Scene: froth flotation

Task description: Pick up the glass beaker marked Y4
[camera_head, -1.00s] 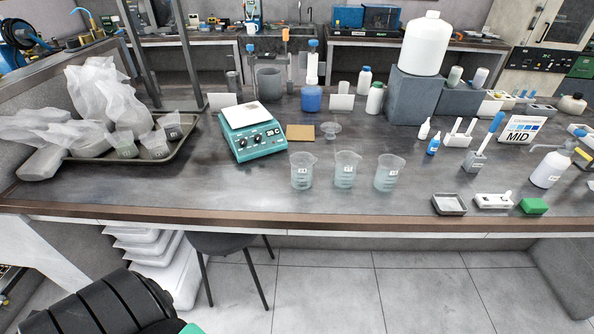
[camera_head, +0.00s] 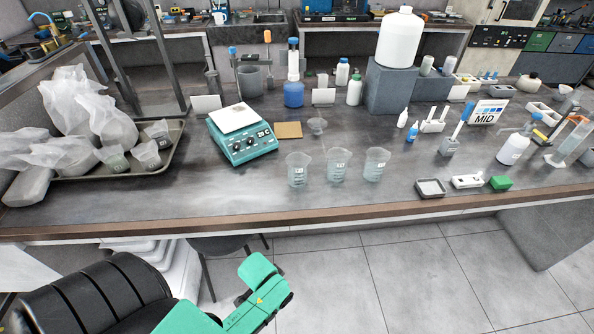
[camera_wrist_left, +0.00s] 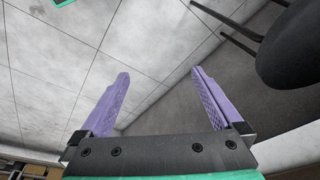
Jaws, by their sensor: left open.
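Three clear glass beakers stand upright in a row near the front of the bench: a left one (camera_head: 298,171), a middle one (camera_head: 337,167) and a right one (camera_head: 376,165). Each has a small white label, too small to read, so I cannot tell which is Y4. My left arm shows low in the head view, below the bench's front edge; its fingers do not show there. In the left wrist view my left gripper (camera_wrist_left: 160,80) has its two purple fingers wide apart, with only floor between them. My right gripper is not in view.
A tray (camera_head: 176,155) with bags and small labelled cups is at far left. A grey dish (camera_head: 430,188) and green block (camera_head: 501,183) lie to the right. Bench before the beakers is clear.

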